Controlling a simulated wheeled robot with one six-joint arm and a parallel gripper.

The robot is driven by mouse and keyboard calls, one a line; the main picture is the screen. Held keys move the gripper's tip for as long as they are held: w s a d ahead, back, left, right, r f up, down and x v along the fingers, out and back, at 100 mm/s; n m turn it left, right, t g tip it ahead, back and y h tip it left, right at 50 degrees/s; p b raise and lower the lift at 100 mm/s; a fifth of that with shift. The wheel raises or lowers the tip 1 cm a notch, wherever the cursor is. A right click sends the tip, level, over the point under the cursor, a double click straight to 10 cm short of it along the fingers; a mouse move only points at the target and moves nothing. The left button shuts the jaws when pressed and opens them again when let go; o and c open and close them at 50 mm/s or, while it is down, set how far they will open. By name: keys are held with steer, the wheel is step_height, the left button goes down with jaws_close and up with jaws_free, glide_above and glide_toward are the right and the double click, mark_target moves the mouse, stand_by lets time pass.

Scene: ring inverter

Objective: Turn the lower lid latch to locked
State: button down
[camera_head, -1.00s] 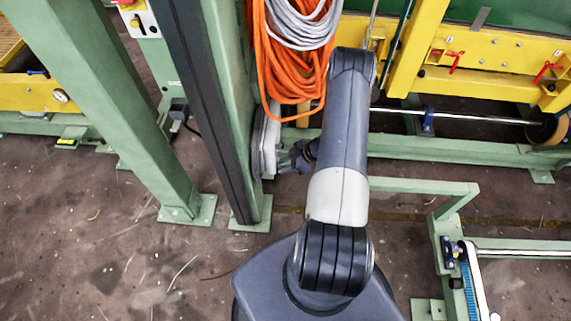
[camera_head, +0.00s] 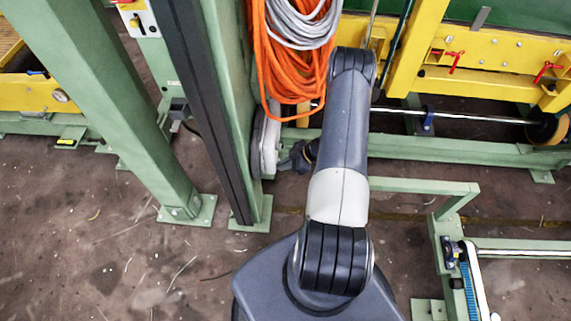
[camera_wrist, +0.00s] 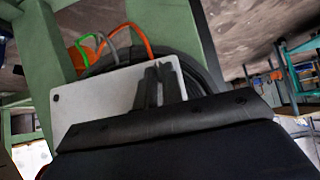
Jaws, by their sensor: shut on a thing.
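A pale grey lid (camera_wrist: 118,100) of a housing fills the middle of the wrist view, with a screw head near its upper left corner. In the head view the housing (camera_head: 264,148) shows edge-on against the green post. My gripper (camera_wrist: 162,72) has its two dark fingers close together at the lid's face, shut on a small part there, which I take as the lower lid latch. The fingers hide that part, so its angle cannot be read. In the head view my gripper (camera_head: 284,163) is at the housing's right side, partly behind my arm.
Orange cable coils (camera_head: 285,60) and grey cable hang just above the housing. The green post (camera_head: 222,80) stands to its left. A yellow frame (camera_head: 480,88) with red handles is at the right. Bare floor (camera_head: 110,250) lies at lower left.

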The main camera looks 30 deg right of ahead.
steer(key=shift+f, duration=0.1)
steer(key=shift+s+a+f+n+t+h+b, duration=0.45)
steer(key=shift+n+t+b, duration=1.35)
steer(key=shift+b, duration=3.1)
steer(key=shift+s+d+f+n+t+h+b, duration=0.1)
steer(key=shift+n+t+h+b, duration=1.55)
steer(key=shift+b, duration=3.25)
steer(key=shift+s+a+f+n+t+y+b, duration=0.2)
steer(key=shift+n+t+b, duration=0.85)
steer(key=shift+t+b, duration=2.75)
steer(key=shift+g+b, duration=0.95)
steer(key=shift+b, duration=0.15)
steer(key=c, duration=1.5)
jaws_free()
steer(key=shift+c, duration=0.2)
steer(key=shift+r, duration=0.1)
